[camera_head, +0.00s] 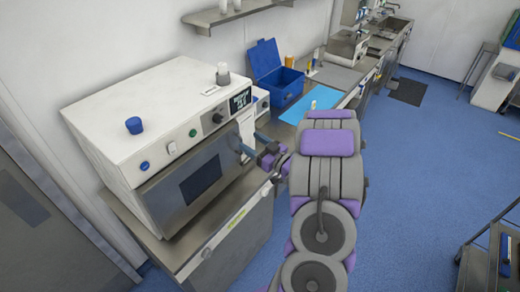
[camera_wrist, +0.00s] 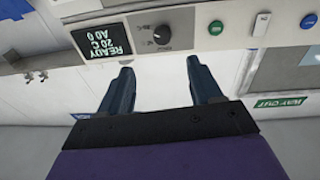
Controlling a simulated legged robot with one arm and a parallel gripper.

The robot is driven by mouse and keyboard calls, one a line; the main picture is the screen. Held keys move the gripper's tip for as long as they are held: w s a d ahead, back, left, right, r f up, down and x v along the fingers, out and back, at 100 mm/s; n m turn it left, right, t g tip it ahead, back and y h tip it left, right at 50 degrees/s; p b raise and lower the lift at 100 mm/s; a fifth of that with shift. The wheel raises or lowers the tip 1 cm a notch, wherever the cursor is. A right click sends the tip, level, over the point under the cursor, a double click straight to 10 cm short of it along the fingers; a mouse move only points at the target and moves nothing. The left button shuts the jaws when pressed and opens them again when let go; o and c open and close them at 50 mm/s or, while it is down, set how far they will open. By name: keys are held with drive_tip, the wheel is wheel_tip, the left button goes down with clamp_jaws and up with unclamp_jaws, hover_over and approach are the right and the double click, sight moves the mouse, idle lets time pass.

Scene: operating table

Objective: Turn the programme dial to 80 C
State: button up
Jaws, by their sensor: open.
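The programme dial (camera_wrist: 162,34) is a dark round knob on the white front panel, beside a black display (camera_wrist: 104,39) that appears upside down and reads READY, 20 C, AD 0. In the head view the dial (camera_head: 217,118) is on the upper front of the white oven-like machine (camera_head: 150,110), left of the display (camera_head: 240,100). My gripper (camera_wrist: 160,72) is open and empty. Its two dark fingers point toward the panel, one on each side of the dial in the picture, apart from it. In the head view my gripper (camera_head: 255,150) is in front of the machine's right end.
A green button (camera_wrist: 216,27) and a blue button (camera_wrist: 308,21) are along the panel. A blue open box (camera_head: 275,75) and a blue mat (camera_head: 312,104) are on the counter behind.

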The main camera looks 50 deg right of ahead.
drive_tip(key=shift+s+f, duration=0.2)
drive_tip(key=shift+s, duration=1.2)
drive_tip(key=w+f+g+h+b, duration=0.4)
drive_tip(key=w+g+b, duration=0.1)
drive_tip(key=w+g, duration=0.15)
drive_tip(key=s+a+f+g+y+b, duration=0.1)
drive_tip(key=s+a+g+b, duration=0.4)
drive_tip(key=s+a, duration=1.1)
drive_tip(key=s+a+f+g+y+b, duration=0.2)
drive_tip(key=s+a+g+b, duration=0.3)
drive_tip(key=s+a+g, duration=0.4)
drive_tip(key=s+a+f, duration=0.1)
drive_tip(key=s+a, duration=0.2)
drive_tip(key=a, duration=0.2)
drive_tip(key=s+a, duration=0.4)
drive_tip(key=a, duration=0.2)
drive_tip(key=shift+a+f+m+y, duration=0.3)
drive_tip(key=shift+f+m, duration=0.1)
drive_tip(key=shift+w, duration=0.1)
